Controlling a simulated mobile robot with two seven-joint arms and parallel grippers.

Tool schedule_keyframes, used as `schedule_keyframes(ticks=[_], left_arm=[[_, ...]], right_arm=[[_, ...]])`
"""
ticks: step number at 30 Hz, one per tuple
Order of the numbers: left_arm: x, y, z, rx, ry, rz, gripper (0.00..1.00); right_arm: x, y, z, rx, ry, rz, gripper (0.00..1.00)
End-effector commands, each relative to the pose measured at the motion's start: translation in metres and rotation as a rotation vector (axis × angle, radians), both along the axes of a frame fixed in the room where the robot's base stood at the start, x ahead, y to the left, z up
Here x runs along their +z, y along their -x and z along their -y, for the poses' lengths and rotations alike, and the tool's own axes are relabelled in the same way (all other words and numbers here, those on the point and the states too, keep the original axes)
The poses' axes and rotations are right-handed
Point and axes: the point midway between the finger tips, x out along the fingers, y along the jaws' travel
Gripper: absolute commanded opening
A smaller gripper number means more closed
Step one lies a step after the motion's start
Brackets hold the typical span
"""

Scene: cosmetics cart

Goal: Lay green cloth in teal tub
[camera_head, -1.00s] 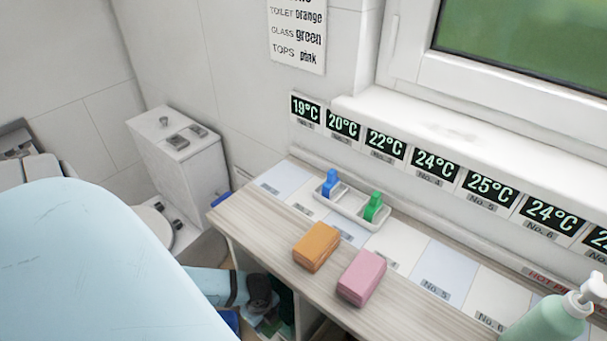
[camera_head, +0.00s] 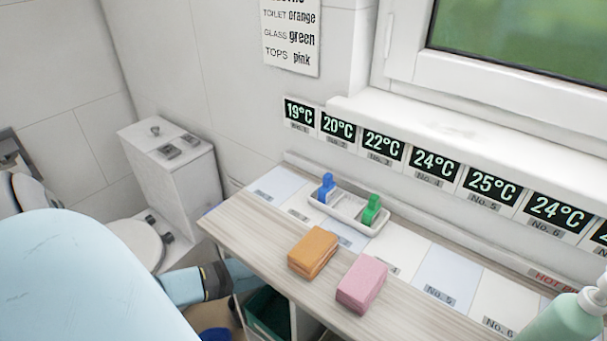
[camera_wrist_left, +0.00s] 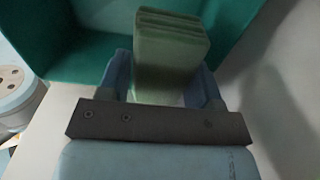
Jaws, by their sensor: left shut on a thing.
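A folded, pale green cloth (camera_wrist_left: 170,45) stands between the fingers of my left gripper (camera_wrist_left: 161,82) in the left wrist view, and the gripper is shut on it. The teal tub (camera_wrist_left: 75,35) fills the background there, with its walls to both sides of the cloth. I cannot tell whether the cloth touches it. In the head view the teal tub (camera_head: 268,312) shows under the counter's front edge, partly cut off. My left wrist is beside it, partly hidden by the counter, and the cloth is not visible there. My right gripper is not in view.
The wooden counter (camera_head: 235,222) carries an orange cloth (camera_head: 313,252), a pink cloth (camera_head: 362,284) and a white tray (camera_head: 347,208) with blue and green clips. A pump bottle (camera_head: 570,318) stands at the right. A toilet (camera_head: 140,240) is at the left.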

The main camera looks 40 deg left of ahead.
Motion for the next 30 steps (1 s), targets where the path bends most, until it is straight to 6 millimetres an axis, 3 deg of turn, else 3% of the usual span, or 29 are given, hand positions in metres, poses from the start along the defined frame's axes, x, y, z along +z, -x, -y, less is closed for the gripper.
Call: schedule_keyframes(ticks=[1,8,16,30], left_arm=[[-0.011,0.000,0.001,0.002,0.001,-0.001,0.37],[-0.030,-0.001,0.000,0.001,0.000,0.001,0.37],[-0.072,-0.001,0.001,0.001,0.001,0.002,0.37],[-0.078,-0.004,-0.001,0.000,-0.001,0.001,0.37]], right_arm=[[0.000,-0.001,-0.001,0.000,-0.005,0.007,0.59],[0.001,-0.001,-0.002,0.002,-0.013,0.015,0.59],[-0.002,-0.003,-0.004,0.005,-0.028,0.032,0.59],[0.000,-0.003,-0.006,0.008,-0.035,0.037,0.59]])
